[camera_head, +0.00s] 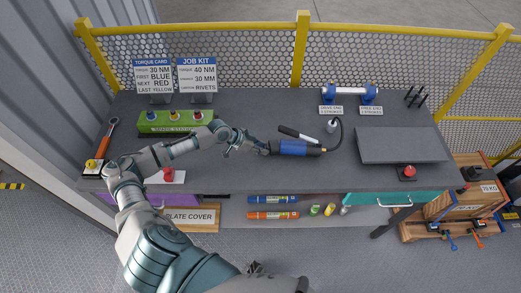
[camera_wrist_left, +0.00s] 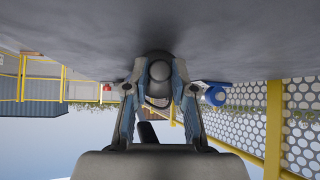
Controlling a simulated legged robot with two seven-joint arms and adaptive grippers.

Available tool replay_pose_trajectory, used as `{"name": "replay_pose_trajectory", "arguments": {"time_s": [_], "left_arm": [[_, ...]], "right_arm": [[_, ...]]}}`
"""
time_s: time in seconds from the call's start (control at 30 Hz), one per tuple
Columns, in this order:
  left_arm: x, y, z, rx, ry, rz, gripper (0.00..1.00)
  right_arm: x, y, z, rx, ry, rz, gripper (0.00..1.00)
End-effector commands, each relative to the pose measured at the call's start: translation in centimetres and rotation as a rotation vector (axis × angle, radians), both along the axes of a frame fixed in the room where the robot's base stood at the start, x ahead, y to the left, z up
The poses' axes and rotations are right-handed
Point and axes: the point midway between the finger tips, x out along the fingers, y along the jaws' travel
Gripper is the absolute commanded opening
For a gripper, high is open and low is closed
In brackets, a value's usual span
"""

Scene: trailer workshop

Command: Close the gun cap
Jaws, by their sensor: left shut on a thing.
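The gun (camera_head: 297,148) lies on the grey bench with a blue barrel, a dark right end, a black-and-white lever behind it and a dark hose. Its cap end (camera_head: 271,148) points left towards my left gripper (camera_head: 256,146). In the left wrist view, my left gripper (camera_wrist_left: 160,98) is shut on a dark, rounded end of the gun (camera_wrist_left: 159,72), with one finger on each side. I cannot tell whether the cap is fully seated, as the fingers hide part of it. My right gripper cannot be made out.
A dark grey panel (camera_head: 400,146) lies at the right. The bench front below the gun is clear.

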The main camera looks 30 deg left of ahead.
Motion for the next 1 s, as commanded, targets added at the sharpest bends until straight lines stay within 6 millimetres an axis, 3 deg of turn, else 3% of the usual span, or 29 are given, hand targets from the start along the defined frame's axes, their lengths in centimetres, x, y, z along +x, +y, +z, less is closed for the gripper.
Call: {"name": "replay_pose_trajectory", "arguments": {"time_s": [0.2,0.3,0.5,1.0], "left_arm": [[1.3,0.2,-0.5,-0.006,-0.004,-0.160,0.00],[1.7,0.3,-0.4,-0.006,-0.004,-0.219,0.00],[2.1,0.4,-0.3,-0.003,-0.002,-0.301,0.00],[2.3,0.4,-0.1,-0.001,-0.002,-0.343,0.00]], "right_arm": [[-0.7,0.0,-2.7,-0.001,0.013,-0.001,0.49],[2.5,0.7,-2.2,0.006,-0.012,-0.005,0.49],[5.2,1.2,-1.6,0.008,-0.022,-0.008,0.49],[6.3,1.5,-1.1,0.007,-0.024,-0.009,0.49]]}}
